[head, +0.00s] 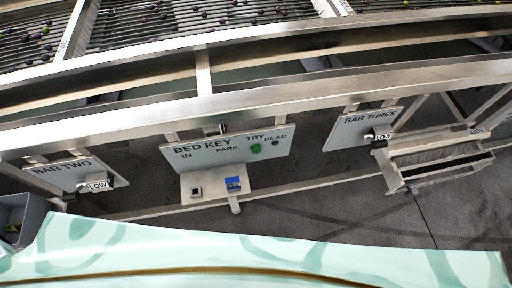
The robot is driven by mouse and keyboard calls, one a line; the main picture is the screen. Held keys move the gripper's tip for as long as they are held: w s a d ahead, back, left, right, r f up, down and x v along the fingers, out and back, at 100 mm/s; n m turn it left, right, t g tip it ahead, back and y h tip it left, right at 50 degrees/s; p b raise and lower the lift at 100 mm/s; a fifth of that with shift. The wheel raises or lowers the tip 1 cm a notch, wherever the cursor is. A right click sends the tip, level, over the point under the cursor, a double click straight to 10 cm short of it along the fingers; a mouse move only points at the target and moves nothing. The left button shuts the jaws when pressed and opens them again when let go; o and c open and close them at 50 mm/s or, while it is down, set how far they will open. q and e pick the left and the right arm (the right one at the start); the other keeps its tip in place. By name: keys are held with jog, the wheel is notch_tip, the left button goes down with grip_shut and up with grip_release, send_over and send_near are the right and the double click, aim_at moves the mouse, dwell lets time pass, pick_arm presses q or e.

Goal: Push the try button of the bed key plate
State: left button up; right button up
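The bed key plate (215,160) is a pale grey-green sign in the middle of the head view, hung below the steel rail. It reads BED KEY, with IN, PARK, TRY and DEAD on it. The try button (256,148) is a round green button under the word TRY on the plate's right part. A small dark round spot (275,143) sits under DEAD. Neither gripper shows in the head view, and nothing covers the button.
Below the plate, a metal bracket (213,201) carries a dark square socket (196,191) and a blue block (233,185). The BAR TWO plate (65,173) hangs left, the BAR THREE plate (360,125) right. A steel step (440,160) stands far right. A steel rail (270,102) runs above.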

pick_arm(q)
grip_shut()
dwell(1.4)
